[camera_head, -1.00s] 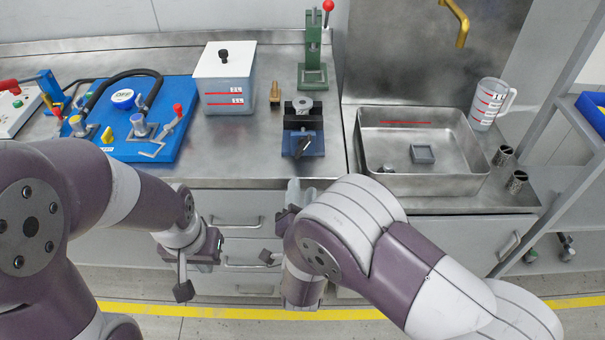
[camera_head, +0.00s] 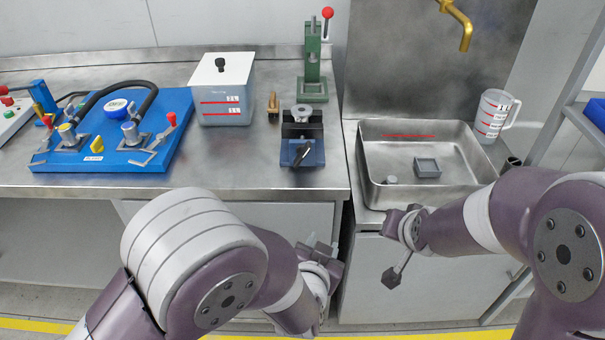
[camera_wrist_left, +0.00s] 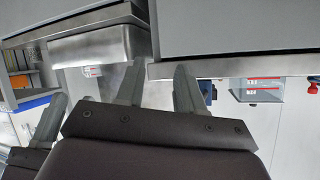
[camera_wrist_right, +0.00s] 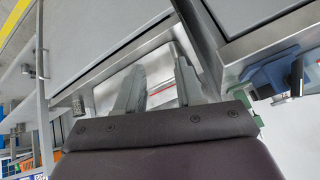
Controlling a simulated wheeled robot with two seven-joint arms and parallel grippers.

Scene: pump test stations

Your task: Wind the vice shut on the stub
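The vice (camera_head: 303,155) is blue with dark jaws and stands near the front edge of the steel bench. My left gripper (camera_head: 328,262) is below and in front of the bench edge, away from the vice. Its fingers are apart and empty in the left wrist view (camera_wrist_left: 158,85). My right gripper is in front of the sink cabinet, fingers apart and empty (camera_wrist_right: 158,85). The vice also shows in the right wrist view (camera_wrist_right: 275,75).
A green press (camera_head: 313,75) with a red knob stands behind the vice. A lidded container (camera_head: 224,95), a brass fitting (camera_head: 273,106) and a blue pump board (camera_head: 130,162) are to the left. A steel sink tray (camera_head: 400,195) and a jug (camera_head: 492,115) are right.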

